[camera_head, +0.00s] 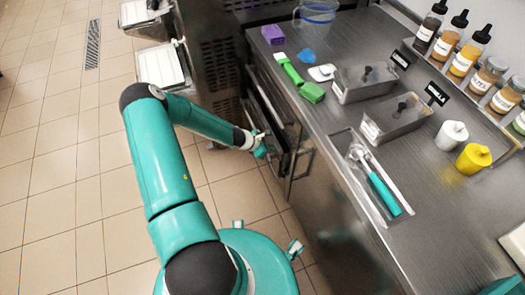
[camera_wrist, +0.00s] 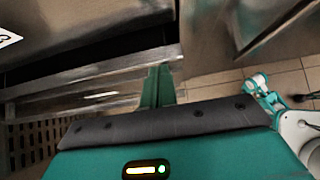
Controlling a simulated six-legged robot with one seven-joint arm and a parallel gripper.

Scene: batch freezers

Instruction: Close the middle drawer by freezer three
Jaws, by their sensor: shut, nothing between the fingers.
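My arm reaches out to the drawers (camera_head: 267,110) in the steel counter's front. My gripper (camera_head: 262,152) is at their outer side, low beside the counter. In the wrist view my gripper's teal fingers (camera_wrist: 158,85) are together and empty, close to a horizontal metal drawer edge (camera_wrist: 100,68); I cannot tell whether they touch it. A drawer front with a bar handle (camera_head: 301,162) shows just right of my gripper in the head view. Dark gaps show around the drawers, and at least one seems to stand out. Which one is the middle drawer, and how far it is out, I cannot tell.
The steel countertop (camera_head: 440,225) holds steel pans (camera_head: 396,117), a green-handled tool (camera_head: 384,193), a yellow pot (camera_head: 473,158) and several bottles. A dark vented machine (camera_head: 222,62) stands beyond the drawers. The tiled floor (camera_head: 50,170) at left is clear.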

